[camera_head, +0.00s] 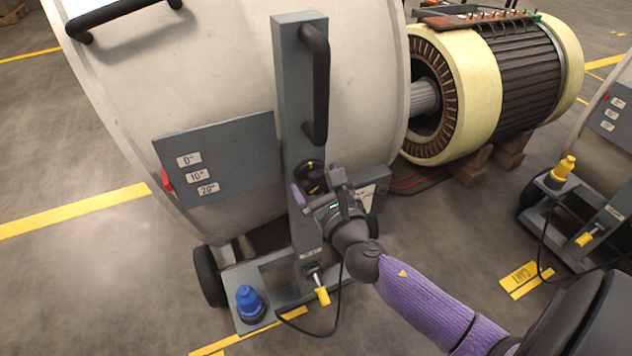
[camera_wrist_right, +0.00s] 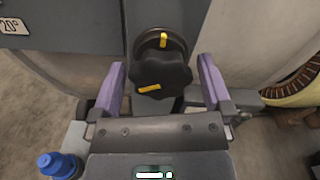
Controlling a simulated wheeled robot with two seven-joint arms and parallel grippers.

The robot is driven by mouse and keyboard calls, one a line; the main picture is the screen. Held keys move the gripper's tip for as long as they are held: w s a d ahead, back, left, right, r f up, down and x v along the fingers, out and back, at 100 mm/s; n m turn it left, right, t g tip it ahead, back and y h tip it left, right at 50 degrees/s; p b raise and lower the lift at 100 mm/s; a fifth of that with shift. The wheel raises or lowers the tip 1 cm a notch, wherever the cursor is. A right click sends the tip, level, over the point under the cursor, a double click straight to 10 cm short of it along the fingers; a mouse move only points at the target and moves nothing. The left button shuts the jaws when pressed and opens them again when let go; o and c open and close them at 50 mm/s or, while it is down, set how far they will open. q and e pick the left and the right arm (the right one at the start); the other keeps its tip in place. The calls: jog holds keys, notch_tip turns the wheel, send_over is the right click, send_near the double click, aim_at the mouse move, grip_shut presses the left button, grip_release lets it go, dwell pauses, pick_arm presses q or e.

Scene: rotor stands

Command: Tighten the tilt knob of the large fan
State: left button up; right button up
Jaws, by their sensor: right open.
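The large fan (camera_head: 200,70) is a big pale drum on a grey wheeled stand, with a grey plate marked 0°, 10° and 20° (camera_head: 215,165). Its black lobed tilt knob (camera_head: 312,174) sits on the stand's upright post. In the right wrist view the knob (camera_wrist_right: 162,68) shows one yellow mark at the top of its backing disc and another low on the knob, not lined up. My right gripper (camera_head: 319,186) is open in front of the knob. In the right wrist view its purple fingers (camera_wrist_right: 163,84) stand either side of the knob, with gaps. My left gripper is out of view.
A black handle (camera_head: 316,85) rises on the post above the knob. Below are a yellow-handled lever (camera_head: 322,295) and a blue plug (camera_head: 250,302) with a cable. A wound rotor (camera_head: 500,85) lies behind. A second cart (camera_head: 590,215) stands at right.

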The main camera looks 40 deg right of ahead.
jog(key=shift+w, duration=0.15)
jog(key=shift+c, duration=0.9)
jog(key=c, duration=0.7)
jog(key=shift+c, duration=1.3)
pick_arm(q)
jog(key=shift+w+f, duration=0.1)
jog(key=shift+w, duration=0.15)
